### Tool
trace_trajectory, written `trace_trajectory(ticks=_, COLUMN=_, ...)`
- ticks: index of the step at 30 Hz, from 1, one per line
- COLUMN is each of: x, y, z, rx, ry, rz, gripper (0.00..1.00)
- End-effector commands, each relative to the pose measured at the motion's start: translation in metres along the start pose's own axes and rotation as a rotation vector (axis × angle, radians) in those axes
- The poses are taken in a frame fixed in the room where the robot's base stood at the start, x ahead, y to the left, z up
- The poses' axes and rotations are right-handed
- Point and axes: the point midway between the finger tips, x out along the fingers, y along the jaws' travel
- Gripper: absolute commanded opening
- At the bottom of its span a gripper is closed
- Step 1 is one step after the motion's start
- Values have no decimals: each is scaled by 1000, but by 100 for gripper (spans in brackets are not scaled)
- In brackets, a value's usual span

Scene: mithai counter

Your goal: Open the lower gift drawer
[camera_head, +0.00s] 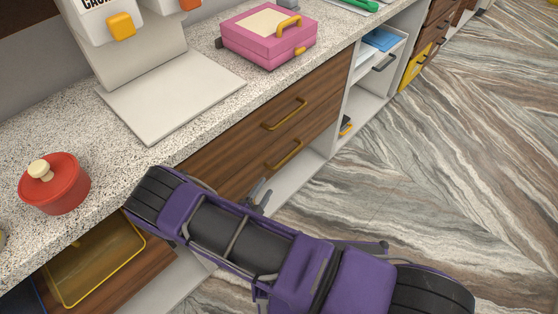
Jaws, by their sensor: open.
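Two wood-fronted drawers with brass bar handles sit under the speckled counter, one above the other. The lower drawer (240,181) has its handle (284,155) in plain view and looks shut. The upper drawer (310,99) also looks shut, with its own handle (285,113). My purple and black arm crosses the lower part of the view and hides the lower left part of the drawer stack. My gripper (262,192) is dark and small, partly hidden behind the arm. It is open, in front of the lower drawer, below its handle and a little left, apparently apart from it.
A pink box (268,42), a red lidded pot (55,184) and a grey stand (145,92) are on the counter (215,95). A yellow-rimmed glass-fronted compartment (95,262) is at lower left. Open white shelves (372,85) lie to the right. The marble-look floor (430,150) is clear.

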Motion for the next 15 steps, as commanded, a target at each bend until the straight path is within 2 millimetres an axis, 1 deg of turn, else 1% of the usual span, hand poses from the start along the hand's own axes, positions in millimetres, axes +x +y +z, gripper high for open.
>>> trace_trajectory(ticks=1, x=11, y=1, z=-1, rx=1, ry=5, rz=1, gripper=50)
trace_trajectory(ticks=15, x=113, y=1, z=-2, rx=4, ry=7, rz=1, gripper=50)
